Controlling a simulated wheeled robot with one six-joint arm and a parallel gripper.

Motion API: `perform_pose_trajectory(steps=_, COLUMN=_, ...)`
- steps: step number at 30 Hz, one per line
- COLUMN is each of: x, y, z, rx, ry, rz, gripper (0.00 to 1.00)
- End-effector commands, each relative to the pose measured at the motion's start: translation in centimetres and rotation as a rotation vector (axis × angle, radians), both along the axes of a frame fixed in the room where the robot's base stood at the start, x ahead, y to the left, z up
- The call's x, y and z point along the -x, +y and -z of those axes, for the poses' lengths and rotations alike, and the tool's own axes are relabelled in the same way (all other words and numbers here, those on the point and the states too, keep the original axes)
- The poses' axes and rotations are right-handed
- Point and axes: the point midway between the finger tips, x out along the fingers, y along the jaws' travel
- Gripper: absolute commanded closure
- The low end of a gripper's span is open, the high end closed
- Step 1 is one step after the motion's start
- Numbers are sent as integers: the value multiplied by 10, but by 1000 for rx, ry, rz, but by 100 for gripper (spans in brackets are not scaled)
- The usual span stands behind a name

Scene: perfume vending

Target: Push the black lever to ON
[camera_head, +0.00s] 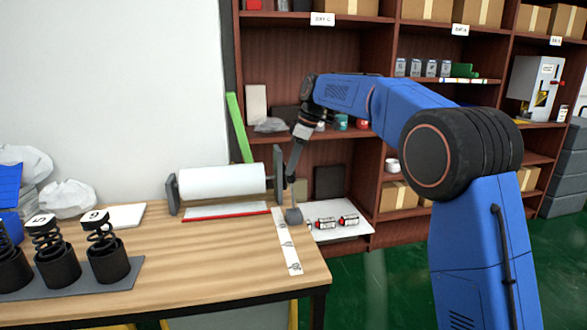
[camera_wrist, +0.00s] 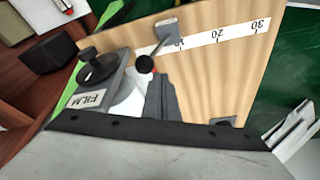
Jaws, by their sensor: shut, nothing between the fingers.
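A lever with a black ball knob (camera_wrist: 144,63) shows in the wrist view, its thin rod running to a grey block beside the number strip. In the head view its grey lower end (camera_head: 293,215) shows at the table's right end, and the knob is hard to make out. No ON mark is readable. My gripper (camera_wrist: 160,80) is shut and empty, its tips close to the knob; I cannot tell whether they touch. In the head view my gripper (camera_head: 292,170) points down beside the film roll stand.
The film roll (camera_head: 222,181) on its stand and a red bar (camera_head: 228,216) lie left of my gripper. Numbered black spring holders (camera_head: 107,262) stand at the front left. The shelves (camera_head: 380,212) stand behind. A white and yellow machine (camera_head: 520,78) sits at the right.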

Motion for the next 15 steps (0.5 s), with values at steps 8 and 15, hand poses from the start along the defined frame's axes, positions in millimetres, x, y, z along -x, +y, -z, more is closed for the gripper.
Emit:
perform_pose_trajectory(steps=8, x=4, y=-4, z=-32, rx=-1, ry=-3, rz=1, gripper=100)
perform_pose_trajectory(steps=15, x=-7, y=-12, z=-66, rx=-1, ry=-4, rz=2, gripper=100)
